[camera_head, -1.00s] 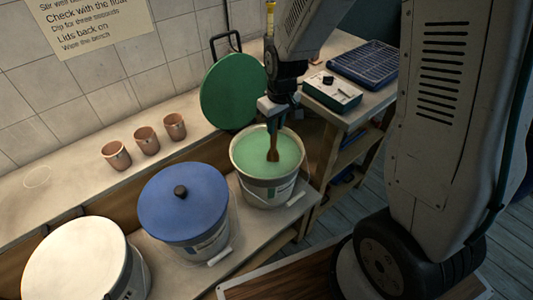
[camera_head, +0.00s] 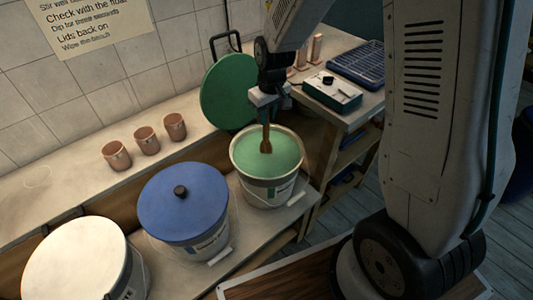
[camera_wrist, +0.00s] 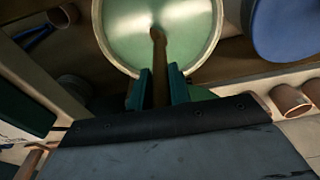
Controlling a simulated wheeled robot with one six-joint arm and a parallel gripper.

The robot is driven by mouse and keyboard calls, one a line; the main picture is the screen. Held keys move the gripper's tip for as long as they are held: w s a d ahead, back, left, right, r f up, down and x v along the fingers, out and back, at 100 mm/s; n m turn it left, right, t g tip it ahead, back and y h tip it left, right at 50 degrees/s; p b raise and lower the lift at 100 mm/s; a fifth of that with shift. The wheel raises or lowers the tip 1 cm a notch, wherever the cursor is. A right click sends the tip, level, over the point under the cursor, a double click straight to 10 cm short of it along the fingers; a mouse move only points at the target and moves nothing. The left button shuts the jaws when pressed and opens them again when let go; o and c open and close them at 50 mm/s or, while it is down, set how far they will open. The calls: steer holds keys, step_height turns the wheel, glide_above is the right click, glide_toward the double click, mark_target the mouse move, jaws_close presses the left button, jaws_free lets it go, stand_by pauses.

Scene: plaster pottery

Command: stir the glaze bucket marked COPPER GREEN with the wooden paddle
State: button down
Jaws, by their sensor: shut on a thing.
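The open bucket (camera_head: 268,190) of pale green glaze (camera_head: 275,153) stands on the low shelf, right of the blue-lidded bucket. Its label is too small to read in full. The wooden paddle (camera_head: 265,140) points down into the bucket, its lower end at the glaze; how deep it sits I cannot tell. My gripper (camera_head: 266,112) is above the bucket, shut on the paddle's handle. In the wrist view my gripper's teal fingers (camera_wrist: 159,88) flank the paddle (camera_wrist: 159,60), and the bucket's rim (camera_wrist: 98,35) circles the glaze. The green lid (camera_head: 228,92) leans upright behind the bucket.
A blue-lidded bucket (camera_head: 183,205) and a white-lidded bucket (camera_head: 78,262) stand to the left. Several clay cups, including one (camera_head: 117,156), line the ledge. At the right, a bench holds a green-and-white box (camera_head: 332,93) and a blue rack (camera_head: 357,63).

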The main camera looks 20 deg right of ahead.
steer(key=shift+r, duration=4.9)
step_height(320, 180, up, 10)
